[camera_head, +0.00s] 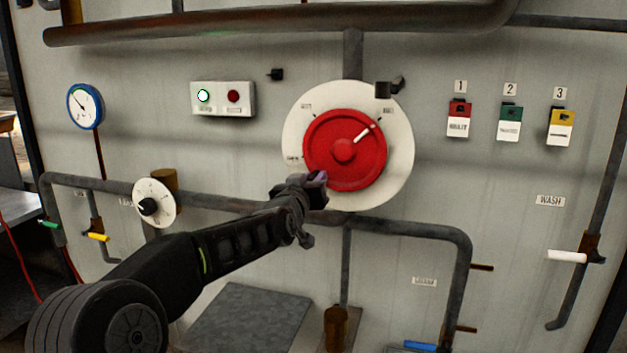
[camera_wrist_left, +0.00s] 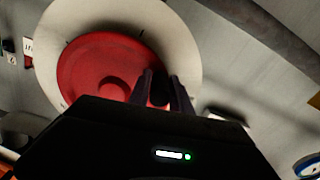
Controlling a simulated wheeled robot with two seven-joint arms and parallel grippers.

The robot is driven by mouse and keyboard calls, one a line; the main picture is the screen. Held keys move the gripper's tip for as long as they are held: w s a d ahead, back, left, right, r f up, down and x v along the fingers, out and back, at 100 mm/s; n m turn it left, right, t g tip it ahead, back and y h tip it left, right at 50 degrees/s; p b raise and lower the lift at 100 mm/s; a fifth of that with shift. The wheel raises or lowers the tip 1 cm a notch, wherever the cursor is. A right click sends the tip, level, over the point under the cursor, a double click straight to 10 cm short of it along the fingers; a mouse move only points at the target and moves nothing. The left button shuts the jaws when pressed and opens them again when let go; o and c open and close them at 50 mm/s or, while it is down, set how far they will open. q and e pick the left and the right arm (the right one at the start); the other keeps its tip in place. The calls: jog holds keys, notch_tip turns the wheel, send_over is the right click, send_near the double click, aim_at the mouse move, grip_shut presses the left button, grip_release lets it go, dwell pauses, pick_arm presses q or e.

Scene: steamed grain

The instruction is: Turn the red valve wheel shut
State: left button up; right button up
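The red valve wheel (camera_head: 343,165) is mounted on a round white plate (camera_head: 400,160) on the grey panel. A white mark on the wheel points to the upper right; small labels on the plate are too blurred to read. My left gripper (camera_head: 318,180) is at the wheel's lower left edge in the head view. In the left wrist view, the wheel (camera_wrist_left: 90,70) lies left of my two fingers (camera_wrist_left: 166,88), which stand apart. A dark shape shows between them; I cannot tell what it is or whether the fingers touch the wheel. My right gripper is out of view.
A dark block (camera_head: 384,90) sits at the plate's upper right. Pipes (camera_head: 400,226) run below the wheel, and a white dial (camera_head: 153,204) is to the left. A button box (camera_head: 223,98), a gauge (camera_head: 85,106) and three coloured tags (camera_head: 510,122) are on the panel.

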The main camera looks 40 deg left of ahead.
pick_arm(q)
grip_shut()
dwell(1.0)
